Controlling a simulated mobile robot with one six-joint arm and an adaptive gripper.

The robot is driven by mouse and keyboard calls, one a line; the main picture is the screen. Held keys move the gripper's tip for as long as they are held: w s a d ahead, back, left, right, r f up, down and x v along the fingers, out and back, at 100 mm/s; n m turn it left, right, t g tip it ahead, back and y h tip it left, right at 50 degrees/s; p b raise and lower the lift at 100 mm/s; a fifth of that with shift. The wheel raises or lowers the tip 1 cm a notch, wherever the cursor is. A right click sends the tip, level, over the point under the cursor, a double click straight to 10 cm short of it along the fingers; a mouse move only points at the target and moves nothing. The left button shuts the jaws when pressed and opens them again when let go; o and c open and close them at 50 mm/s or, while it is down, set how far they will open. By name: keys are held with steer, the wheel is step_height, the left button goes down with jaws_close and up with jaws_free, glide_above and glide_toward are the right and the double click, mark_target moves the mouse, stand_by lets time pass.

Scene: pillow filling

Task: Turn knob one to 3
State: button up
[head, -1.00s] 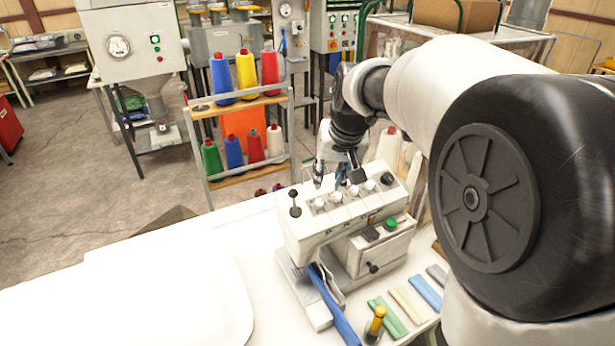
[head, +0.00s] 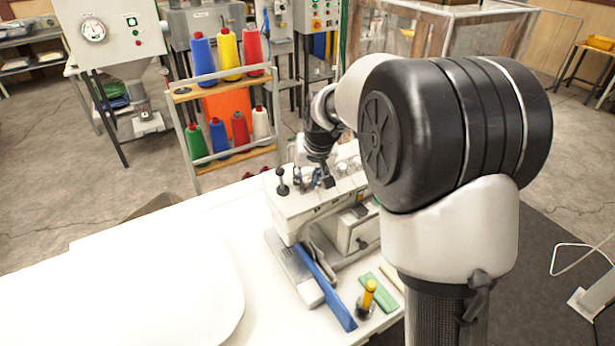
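The white sewing machine (head: 296,204) stands on the white table, with a row of small pale knobs on its top. A black ball-topped lever (head: 282,182) stands at the left end of that row. Two knobs (head: 343,169) show to the right of my gripper. My gripper (head: 314,181) points down at the left part of the row, just right of the lever, and hides the leftmost knob at least partly. Its fingers are small and dark here. I cannot tell whether they touch or close on a knob. The knob markings are too small to read.
A blue strip (head: 326,287) lies from the machine's base across the table. A green strip (head: 378,293) and a yellow-topped tool (head: 368,297) lie nearby. A thread rack (head: 190,125) stands behind. My arm hides the machine's right end.

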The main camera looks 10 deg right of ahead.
jaws_close()
steer(key=shift+m, duration=0.3)
steer(key=m+p, duration=0.3)
steer(key=m, duration=0.2)
steer(key=shift+r+g, duration=0.1)
steer(key=shift+g, duration=0.2)
steer(key=m+p, duration=0.2)
steer(key=m, duration=0.4)
steer(key=shift+w, duration=0.1)
stand_by(0.5)
jaws_free()
